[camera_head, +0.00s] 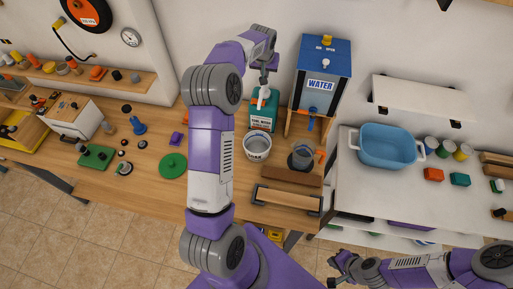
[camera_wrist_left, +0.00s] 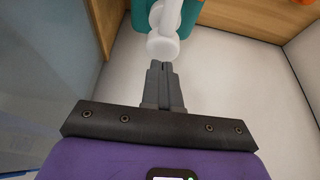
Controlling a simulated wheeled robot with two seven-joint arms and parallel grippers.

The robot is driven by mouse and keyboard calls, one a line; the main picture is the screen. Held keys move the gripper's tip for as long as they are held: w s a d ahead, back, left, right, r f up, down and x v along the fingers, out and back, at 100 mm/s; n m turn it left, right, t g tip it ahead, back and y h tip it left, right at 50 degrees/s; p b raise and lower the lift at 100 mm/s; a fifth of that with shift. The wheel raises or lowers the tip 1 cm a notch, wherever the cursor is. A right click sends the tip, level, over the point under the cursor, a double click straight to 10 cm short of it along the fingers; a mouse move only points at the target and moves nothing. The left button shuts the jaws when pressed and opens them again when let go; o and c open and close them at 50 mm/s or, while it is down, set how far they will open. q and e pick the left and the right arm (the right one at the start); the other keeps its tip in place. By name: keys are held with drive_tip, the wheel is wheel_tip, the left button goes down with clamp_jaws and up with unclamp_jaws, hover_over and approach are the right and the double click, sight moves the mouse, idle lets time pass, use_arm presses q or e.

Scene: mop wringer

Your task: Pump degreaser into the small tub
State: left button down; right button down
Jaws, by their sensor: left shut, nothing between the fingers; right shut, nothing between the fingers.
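The teal degreaser jug (camera_head: 264,122) with a white pump (camera_head: 262,96) stands upright at the back of the wooden bench. The small white tub (camera_head: 257,148) sits just in front of it; its contents are not clear. My left gripper (camera_head: 264,78) is shut and empty above the pump. In the left wrist view the shut fingers (camera_wrist_left: 159,68) point at the white pump head (camera_wrist_left: 163,46), very close to it; I cannot tell whether they touch. The teal jug also shows there (camera_wrist_left: 190,12). My right gripper (camera_head: 332,270) is shut and empty, low at the front, away from the bench.
A blue water dispenser (camera_head: 322,68) stands right of the jug. A clear jug (camera_head: 302,157) is below it. A green disc (camera_head: 173,165) lies left of my left arm. A blue basin (camera_head: 388,146) sits on the right counter.

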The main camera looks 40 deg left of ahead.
use_arm(q)
drive_tip(key=shift+f, duration=0.1)
idle(0.6)
drive_tip(key=shift+f+b, duration=1.3)
drive_tip(key=shift+f, duration=0.4)
drive_tip(key=shift+r, duration=0.2)
drive_tip(key=shift+r+p, duration=1.25)
drive_tip(key=shift+r, duration=0.3)
drive_tip(key=shift+f+b, duration=1.15)
drive_tip(key=shift+f, duration=0.5)
drive_tip(key=shift+r, duration=0.1)
drive_tip(key=shift+r+p, duration=1.2)
drive_tip(key=shift+r, duration=0.35)
